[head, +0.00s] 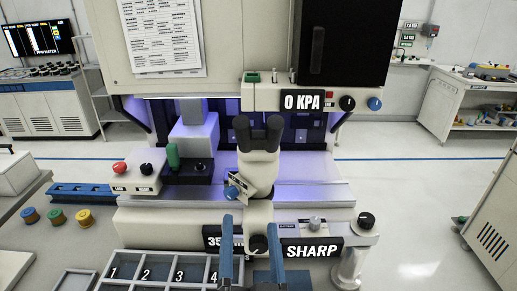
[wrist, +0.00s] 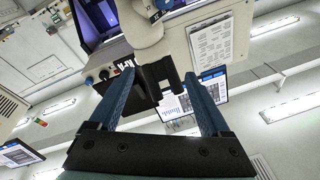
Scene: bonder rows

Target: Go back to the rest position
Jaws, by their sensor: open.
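My gripper (head: 253,226) shows at the bottom middle of the head view, its two blue fingers upright and apart with nothing between them. In the wrist view the fingers of my gripper (wrist: 150,88) are also spread and empty. In the head view they stand in front of the bonder (head: 160,225), just below its microscope (head: 258,150). The microscope's dark eyepieces (wrist: 160,78) show beyond the fingers in the wrist view. I cannot tell how far the fingertips are from the microscope body.
A numbered tray (head: 165,255) lies at the front left. Several coloured spools (head: 56,217) and a blue rail (head: 90,192) lie on the bench at left. A knob post (head: 350,255) stands right of my gripper. Open floor (head: 400,215) lies at right, before a white cabinet (head: 490,220).

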